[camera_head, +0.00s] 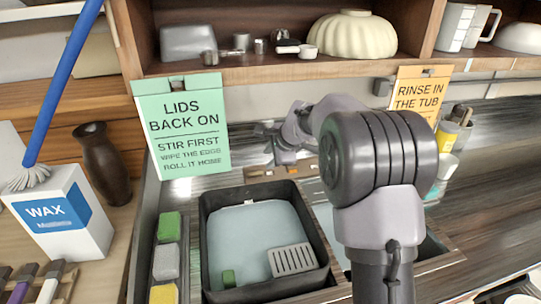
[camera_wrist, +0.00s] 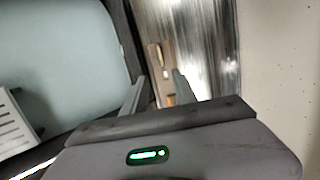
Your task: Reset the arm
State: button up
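My arm rises at the right of centre in the head view and reaches back over the counter. Its gripper (camera_head: 275,143) is small and partly hidden there, above the far edge of the black tub. In the wrist view the two fingers of my gripper (camera_wrist: 159,84) stand apart with nothing held between them. A wooden strip with small items (camera_wrist: 160,75) shows beyond the fingertips.
A shelf (camera_head: 285,70) with hanging signs (camera_head: 183,125) spans the back. A wax box (camera_head: 62,215) stands left.

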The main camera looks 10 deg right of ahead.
jog(key=shift+r, duration=0.1)
jog(key=s+a+r+n+b, duration=0.1)
jog(key=s+a+r+n, duration=0.15)
jog(key=s, duration=0.45)
jog(key=s+a+r+n, duration=0.15)
jog(key=s+r, duration=0.25)
jog(key=s, duration=0.4)
jog(key=s+a+r+n+b, duration=0.1)
jog(key=s+a+r+n, duration=0.15)
jog(key=s, duration=0.45)
jog(key=s+f+n, duration=0.2)
jog(key=s+n, duration=0.1)
jog(key=s, duration=0.7)
jog(key=s+f+n+g, duration=0.1)
jog(key=s+f+n, duration=0.2)
jog(key=s, duration=0.8)
jog(key=shift+b, duration=0.35)
jog(key=shift+n, duration=0.25)
